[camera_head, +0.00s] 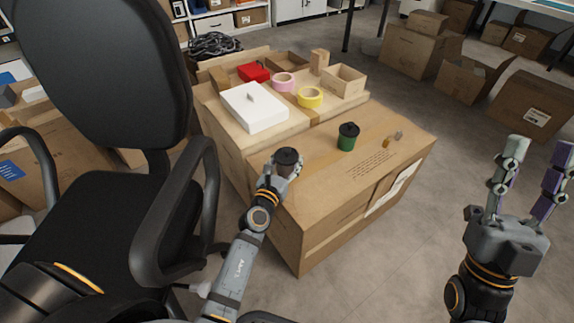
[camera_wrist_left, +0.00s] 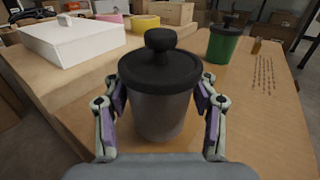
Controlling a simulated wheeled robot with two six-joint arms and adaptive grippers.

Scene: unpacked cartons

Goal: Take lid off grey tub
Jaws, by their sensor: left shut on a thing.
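The grey tub (camera_wrist_left: 158,113) has a black lid with a round knob (camera_wrist_left: 160,42) seated on top. It stands upright at the near left part of the carton top. In the head view its black lid (camera_head: 287,157) shows, while my left gripper (camera_head: 285,170) hides much of its body. My left gripper (camera_wrist_left: 160,112) is shut around the tub's sides, one finger on each side below the lid. My right gripper (camera_head: 530,165) is open and empty, off to the right above the floor, away from the carton.
A green tub (camera_head: 347,137) with a black lid stands on the large carton (camera_head: 320,235). A white box (camera_head: 254,107), yellow tape (camera_head: 310,97), pink tape (camera_head: 283,82) and a red item (camera_head: 253,71) lie behind. A black office chair (camera_head: 105,75) stands close on the left.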

